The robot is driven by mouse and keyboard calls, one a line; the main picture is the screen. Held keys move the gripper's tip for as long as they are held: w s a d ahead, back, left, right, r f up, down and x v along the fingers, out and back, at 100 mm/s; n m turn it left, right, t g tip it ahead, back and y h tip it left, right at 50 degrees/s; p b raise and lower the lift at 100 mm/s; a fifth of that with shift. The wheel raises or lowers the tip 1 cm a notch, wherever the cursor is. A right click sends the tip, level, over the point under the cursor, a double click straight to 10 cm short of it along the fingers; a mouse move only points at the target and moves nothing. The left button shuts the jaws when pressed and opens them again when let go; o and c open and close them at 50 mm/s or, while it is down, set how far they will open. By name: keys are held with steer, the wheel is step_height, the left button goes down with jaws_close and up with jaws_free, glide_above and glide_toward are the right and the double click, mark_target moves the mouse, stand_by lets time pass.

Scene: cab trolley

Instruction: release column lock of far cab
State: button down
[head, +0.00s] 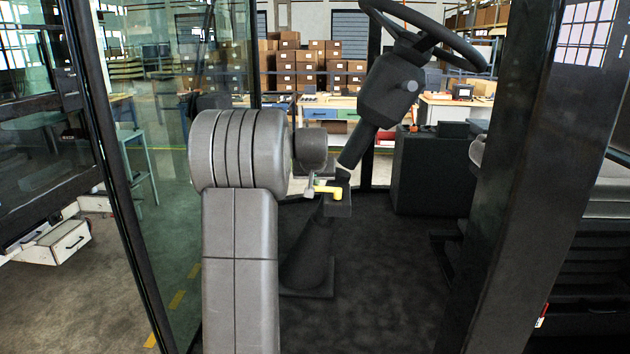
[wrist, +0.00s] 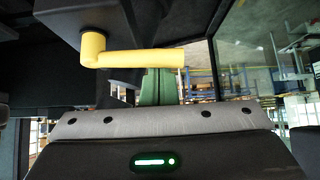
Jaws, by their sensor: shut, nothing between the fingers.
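The column lock is a yellow cranked lever (head: 327,190) on the black base of the steering column (head: 342,160), seen inside the cab in the head view. In the wrist view the yellow lever (wrist: 135,57) crosses the upper middle, its long arm pointing right from a bend at the left. My gripper (head: 311,187) is right by the lever's left end in the head view. In the wrist view my gripper (wrist: 158,86) shows greenish shut fingers just beyond the lever's arm, which partly hides them. Whether they touch it I cannot tell.
The steering wheel (head: 425,35) is above on the tilted column. A dark cab pillar (head: 545,150) stands at right and a glass panel (head: 165,120) at left. A black box (head: 432,170) stands behind the column. The dark cab floor (head: 385,255) is clear in front.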

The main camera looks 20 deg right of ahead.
mark_target(321, 188)
steer(key=shift+s+a+n, duration=0.1)
steer(key=shift+s+n, duration=0.1)
steer(key=shift+n, duration=0.1)
steer(key=s+n+y, duration=0.1)
steer(key=n+y, duration=0.1)
steer(key=s+n+y+b, duration=0.1)
steer(key=s+n+y, duration=0.1)
steer(key=n, duration=0.1)
steer(key=s+n+y+b, duration=0.1)
steer(key=n+y, duration=0.1)
steer(key=n, duration=0.1)
steer(key=shift+s+y, duration=0.3)
steer(key=shift+s, duration=0.05)
steer(key=n+y, duration=0.1)
steer(key=s+n+g+y, duration=0.1)
steer(key=n, duration=0.1)
steer(key=s+d+n+p, duration=0.1)
steer(key=shift+s+n+g+y, duration=0.1)
steer(key=shift+n+g+y, duration=0.3)
steer(key=shift+s+d, duration=0.8)
steer(key=shift+d, duration=0.1)
